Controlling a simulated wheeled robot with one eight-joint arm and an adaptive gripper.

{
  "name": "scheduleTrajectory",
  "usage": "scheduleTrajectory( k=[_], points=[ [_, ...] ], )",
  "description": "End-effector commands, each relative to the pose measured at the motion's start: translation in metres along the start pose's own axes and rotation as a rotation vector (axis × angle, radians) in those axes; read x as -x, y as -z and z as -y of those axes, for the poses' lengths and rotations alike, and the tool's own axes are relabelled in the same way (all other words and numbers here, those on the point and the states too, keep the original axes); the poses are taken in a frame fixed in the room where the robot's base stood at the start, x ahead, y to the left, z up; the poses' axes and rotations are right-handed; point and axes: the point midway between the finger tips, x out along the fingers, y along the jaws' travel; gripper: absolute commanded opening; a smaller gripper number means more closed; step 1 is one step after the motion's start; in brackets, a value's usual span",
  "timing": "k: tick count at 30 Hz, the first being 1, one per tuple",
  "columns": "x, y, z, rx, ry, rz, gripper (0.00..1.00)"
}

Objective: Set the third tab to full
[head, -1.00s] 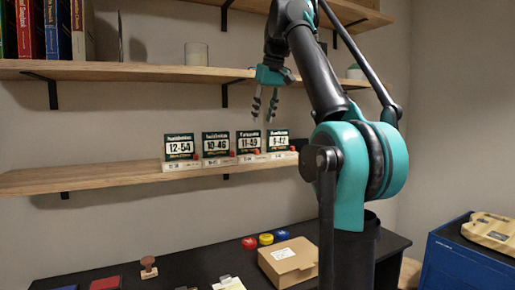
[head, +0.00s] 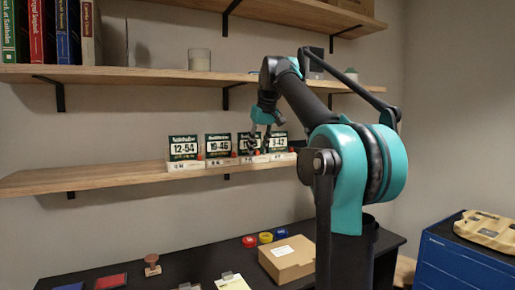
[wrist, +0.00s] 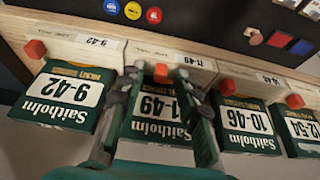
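Several string-set cards stand in a row on the lower shelf, each behind a pale label strip with a small orange-red tab. The third card from the left in the head view, 11-49 (head: 243,146), is partly hidden by my gripper (head: 260,147). In the wrist view the row is upside down, and the 11-49 card (wrist: 153,108) is second from left. Its tab (wrist: 161,72) sits inward along its strip (wrist: 172,55), unlike the other tabs, which sit near one end. My gripper (wrist: 160,85) is open, with one finger each side of this tab, apparently clear of it.
Neighbouring tabs are on the 9-42 strip (wrist: 35,48), 10-46 strip (wrist: 227,86) and 12-54 strip (wrist: 295,101). The shelf above (head: 150,75) overhangs the row. The shelf's left part (head: 80,182) is bare. A cardboard box (head: 288,258) lies on the desk below.

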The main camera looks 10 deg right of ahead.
Motion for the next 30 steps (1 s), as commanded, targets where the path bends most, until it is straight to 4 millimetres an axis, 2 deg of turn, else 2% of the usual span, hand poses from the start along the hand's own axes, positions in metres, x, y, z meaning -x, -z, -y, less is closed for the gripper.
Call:
scheduleTrajectory(
  k=[4,9,12,23,26,30],
  points=[
    [0.000,0.000,0.000,0.000,0.000,0.000,0.30],
    [0.000,0.000,0.000,0.000,0.000,0.000,0.09],
    [0.000,0.000,0.000,0.000,0.000,0.000,0.00],
    [0.001,0.000,0.000,0.000,0.000,0.000,0.00],
    [0.000,0.000,-0.007,-0.002,-0.001,0.000,0.00],
    [0.000,0.000,-0.027,-0.003,-0.002,0.000,0.00]
  ],
)
